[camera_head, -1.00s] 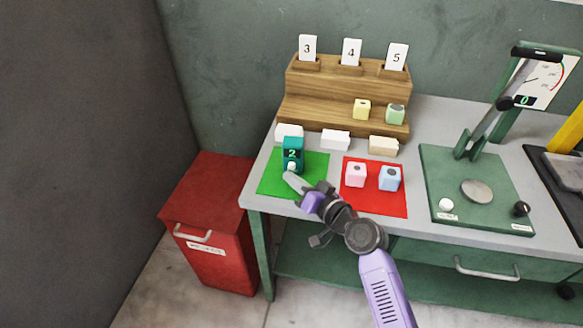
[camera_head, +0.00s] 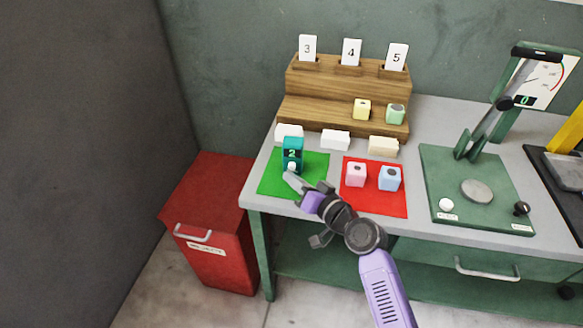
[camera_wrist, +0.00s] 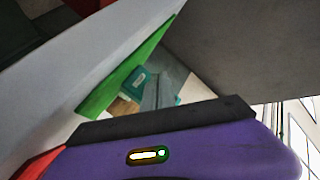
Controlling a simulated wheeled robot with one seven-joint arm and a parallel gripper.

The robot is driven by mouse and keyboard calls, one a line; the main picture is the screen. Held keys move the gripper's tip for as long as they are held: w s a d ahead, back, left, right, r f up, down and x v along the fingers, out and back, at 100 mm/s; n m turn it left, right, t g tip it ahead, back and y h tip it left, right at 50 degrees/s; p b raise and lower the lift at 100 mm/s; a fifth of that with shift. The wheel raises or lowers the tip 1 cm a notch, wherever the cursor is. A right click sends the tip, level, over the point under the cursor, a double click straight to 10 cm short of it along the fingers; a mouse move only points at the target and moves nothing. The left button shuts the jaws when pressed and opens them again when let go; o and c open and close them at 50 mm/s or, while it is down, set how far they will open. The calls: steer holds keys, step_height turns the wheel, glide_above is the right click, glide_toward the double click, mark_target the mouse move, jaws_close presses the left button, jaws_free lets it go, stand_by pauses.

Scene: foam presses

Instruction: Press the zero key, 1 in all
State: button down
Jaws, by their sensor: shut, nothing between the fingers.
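A small teal device (camera_head: 292,148) with a lit display reading 2 stands on the green mat (camera_head: 313,184). A white round key (camera_head: 291,167) is low on its front. My gripper (camera_head: 289,176) is shut and empty, its tips at or just in front of this key; I cannot tell whether they touch it. The teal device also shows in the wrist view (camera_wrist: 134,83), beside my grey fingers (camera_wrist: 158,88). The green press (camera_head: 461,178) at the right has a white knob (camera_head: 446,205) and a display reading 0. The labels are too small to read.
A red mat (camera_head: 372,205) holds a pink cube (camera_head: 356,175) and a blue cube (camera_head: 390,178). White and cream blocks lie before a wooden stepped rack (camera_head: 303,83), which holds yellow and green cubes and number cards. A red bin (camera_head: 209,222) stands left of the table.

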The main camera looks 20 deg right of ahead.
steer(key=shift+w, duration=0.15)
steer(key=shift+w+d+b, duration=0.2)
steer(key=shift+w+b, duration=0.05)
steer(key=shift+b, duration=0.1)
steer(key=shift+w+d+b, duration=0.25)
steer(key=shift+w+b, duration=0.05)
steer(key=shift+w, duration=0.05)
stand_by(0.9)
steer(key=shift+s, duration=0.1)
steer(key=shift+s+a, duration=0.45)
steer(key=shift+s, duration=0.2)
steer(key=shift+s+a+p, duration=0.3)
steer(key=shift+s+a, duration=0.15)
steer(key=shift+s, duration=0.25)
steer(key=shift+s+a+p, duration=0.25)
steer(key=shift+s+a, duration=0.2)
steer(key=shift+s, duration=0.3)
steer(key=shift+s+a+p, duration=0.3)
steer(key=shift+s+a, duration=0.15)
steer(key=shift+s, duration=0.25)
